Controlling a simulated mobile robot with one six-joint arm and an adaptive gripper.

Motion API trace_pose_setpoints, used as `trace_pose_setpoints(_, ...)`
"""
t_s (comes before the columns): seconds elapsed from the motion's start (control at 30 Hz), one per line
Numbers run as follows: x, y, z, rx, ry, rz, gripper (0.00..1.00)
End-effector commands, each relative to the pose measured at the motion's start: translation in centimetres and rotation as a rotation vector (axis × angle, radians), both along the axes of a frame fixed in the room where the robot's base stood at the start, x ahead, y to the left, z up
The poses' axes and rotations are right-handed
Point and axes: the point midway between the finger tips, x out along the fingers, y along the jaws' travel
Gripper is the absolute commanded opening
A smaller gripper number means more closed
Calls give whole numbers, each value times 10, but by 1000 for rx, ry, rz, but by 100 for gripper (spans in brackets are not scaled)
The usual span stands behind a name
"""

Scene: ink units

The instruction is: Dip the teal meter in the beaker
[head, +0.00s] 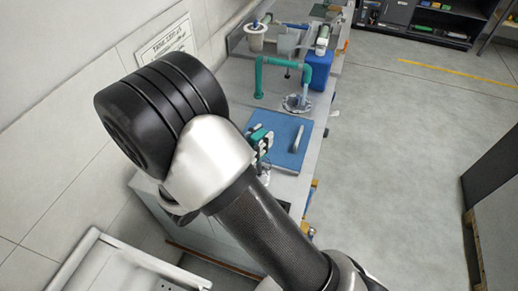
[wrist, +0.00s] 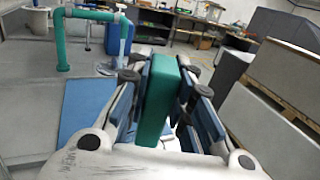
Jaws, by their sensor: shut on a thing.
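The teal meter (wrist: 157,105) is a teal block in the middle of the wrist view, held upright between the blue-padded fingers of my gripper (wrist: 160,85). My gripper is shut on it. In the head view the teal meter (head: 258,136) and my gripper (head: 264,147) show small beyond my arm, over the left part of a blue mat. The meter's lower end is hidden in both views. I cannot pick out the beaker with certainty; my arm covers part of the bench.
A pale curved bar (head: 297,138) lies on the blue mat (head: 286,154). Beyond it stand a teal pipe (head: 259,77) with an outlet over a drain (head: 296,104), a blue container (head: 321,70) and a pale cup (head: 255,37). The wall is at left; open floor lies right.

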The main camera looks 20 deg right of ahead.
Motion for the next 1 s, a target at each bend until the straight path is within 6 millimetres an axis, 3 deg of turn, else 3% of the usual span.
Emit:
trace_pose_setpoints(0.1, 0, 0, 17, 0, -1, 0, 0)
trace_pose_setpoints(1.0, 0, 0, 106, -1, -1, 0, 0)
